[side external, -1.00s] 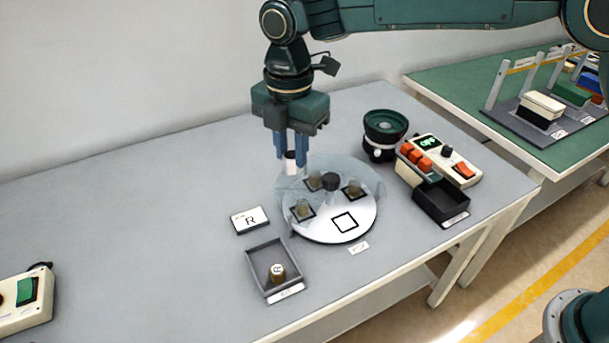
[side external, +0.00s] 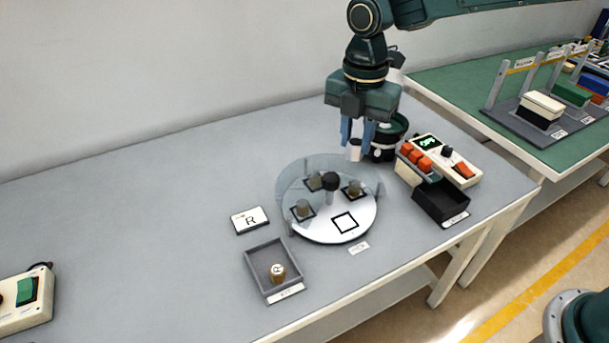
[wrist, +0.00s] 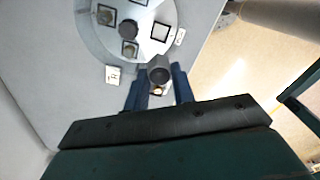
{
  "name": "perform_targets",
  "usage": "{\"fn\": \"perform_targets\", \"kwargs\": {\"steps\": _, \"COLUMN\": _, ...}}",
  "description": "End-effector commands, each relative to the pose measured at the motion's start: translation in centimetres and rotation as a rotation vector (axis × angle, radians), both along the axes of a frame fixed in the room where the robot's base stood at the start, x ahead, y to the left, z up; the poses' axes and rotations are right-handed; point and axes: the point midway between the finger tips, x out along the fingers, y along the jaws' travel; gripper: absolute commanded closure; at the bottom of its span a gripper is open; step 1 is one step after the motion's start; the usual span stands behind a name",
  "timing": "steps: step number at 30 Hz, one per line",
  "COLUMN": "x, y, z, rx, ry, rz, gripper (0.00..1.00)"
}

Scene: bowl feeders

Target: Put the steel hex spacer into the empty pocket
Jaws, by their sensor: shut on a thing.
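In the wrist view the held piece shows as a grey round end (wrist: 159,69) between the blue fingers (wrist: 157,92). The empty pocket (side external: 344,222) is a black square outline at the dial's front right; it also shows in the wrist view (wrist: 160,32).
Several pockets hold brownish pieces (side external: 304,208) beneath a clear cover around a dark knob (side external: 330,182).

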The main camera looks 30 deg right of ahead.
Motion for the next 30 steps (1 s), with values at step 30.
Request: {"fn": "perform_targets", "kwargs": {"steps": 30, "x": 0.0, "y": 0.0, "z": -14.6, "rx": 0.0, "ry": 0.0, "rz": 0.0, "gripper": 1.0}}
